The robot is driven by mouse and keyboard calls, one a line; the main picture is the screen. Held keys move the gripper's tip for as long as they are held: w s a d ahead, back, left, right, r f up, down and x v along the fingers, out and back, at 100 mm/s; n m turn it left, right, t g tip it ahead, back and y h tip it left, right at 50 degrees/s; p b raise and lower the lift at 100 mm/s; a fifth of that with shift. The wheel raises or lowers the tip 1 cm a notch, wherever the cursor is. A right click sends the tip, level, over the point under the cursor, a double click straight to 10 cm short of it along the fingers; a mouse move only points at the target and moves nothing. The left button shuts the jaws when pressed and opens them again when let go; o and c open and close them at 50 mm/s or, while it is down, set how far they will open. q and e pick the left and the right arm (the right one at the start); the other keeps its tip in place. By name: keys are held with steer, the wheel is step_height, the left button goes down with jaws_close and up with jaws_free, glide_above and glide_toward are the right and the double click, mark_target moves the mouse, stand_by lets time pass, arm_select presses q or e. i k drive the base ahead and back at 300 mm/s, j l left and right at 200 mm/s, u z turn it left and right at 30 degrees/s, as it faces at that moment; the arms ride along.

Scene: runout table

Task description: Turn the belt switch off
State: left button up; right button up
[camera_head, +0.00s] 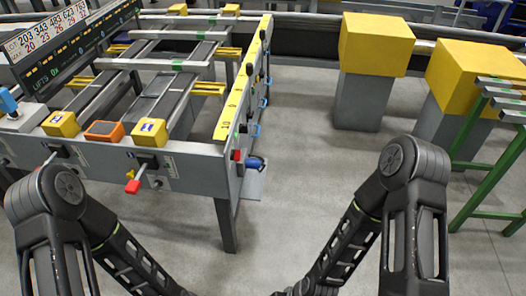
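The runout table (195,178) stands at the left, a grey frame with rails and belts across its top. A lever with a red grip (133,186) sticks out of its front face. A small red and black control (237,155) is at the right front corner, near a blue part (256,162). I cannot tell which control is the belt switch, or its setting. My two arms reach down past the bottom edge of the picture. Both grippers are out of view, so nothing shows of their fingers or anything held.
A display board (50,50) with numbers stands over the table's left side. Yellow blocks on grey pedestals, one of them here (375,45), stand at the right. A green-legged stand (483,185) is at the right edge. The floor between table and pedestals is clear.

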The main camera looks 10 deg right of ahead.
mark_target(236, 153)
steer(key=i+l, duration=0.2)
steer(key=l, duration=0.15)
steer(key=i+l, duration=0.15)
steer(key=l, duration=0.2)
steer(key=i+l, duration=0.2)
steer(key=l, duration=0.15)
steer(key=i+l, duration=0.15)
steer(key=l, duration=0.2)
steer(key=i+l, duration=0.35)
steer(key=l, duration=0.3)
steer(key=u, duration=0.05)
